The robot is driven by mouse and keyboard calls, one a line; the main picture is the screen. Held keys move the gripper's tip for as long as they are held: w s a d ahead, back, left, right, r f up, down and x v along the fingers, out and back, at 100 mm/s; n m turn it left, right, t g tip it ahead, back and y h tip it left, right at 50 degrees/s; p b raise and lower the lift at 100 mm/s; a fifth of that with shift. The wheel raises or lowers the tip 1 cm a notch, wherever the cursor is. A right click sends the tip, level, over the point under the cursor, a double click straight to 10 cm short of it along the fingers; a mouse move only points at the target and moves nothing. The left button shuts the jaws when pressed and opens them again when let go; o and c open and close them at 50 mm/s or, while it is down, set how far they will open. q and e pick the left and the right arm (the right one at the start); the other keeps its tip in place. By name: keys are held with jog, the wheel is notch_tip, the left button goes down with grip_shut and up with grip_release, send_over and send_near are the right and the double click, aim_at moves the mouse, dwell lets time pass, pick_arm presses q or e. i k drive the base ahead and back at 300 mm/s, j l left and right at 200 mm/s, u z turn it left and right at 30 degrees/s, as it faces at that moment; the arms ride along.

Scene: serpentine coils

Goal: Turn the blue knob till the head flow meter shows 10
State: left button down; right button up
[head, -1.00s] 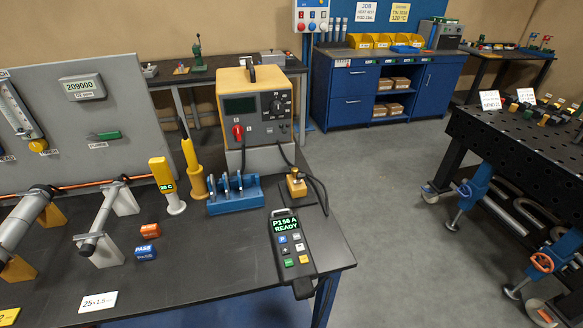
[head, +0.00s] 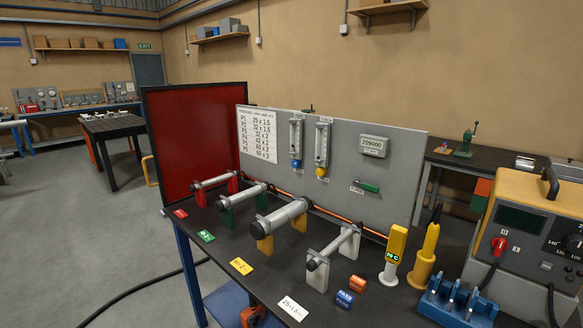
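The blue knob (head: 297,163) sits at the foot of the left flow meter (head: 296,138), a clear upright tube on the grey panel (head: 400,148). A second flow meter (head: 322,143) with a yellow knob (head: 321,171) stands just right of it. The scales and the labels under the knobs are too small to read, so I cannot tell the flow value. Neither of my grippers is in view.
Several metal tubes on coloured stands, such as the one on yellow supports (head: 280,219), lie on the black bench in front of the panel. A red screen (head: 195,145) closes the left end. A yellow-topped power unit (head: 530,225) and blue rack (head: 455,305) stand at right.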

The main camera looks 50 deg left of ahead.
aim_at(295, 163)
jog(key=u, duration=1.7)
jog(key=i+j, duration=0.15)
jog(key=j, duration=0.3)
jog(key=i+j+z, duration=0.15)
jog(key=j, duration=0.8)
jog(key=i+z, duration=0.05)
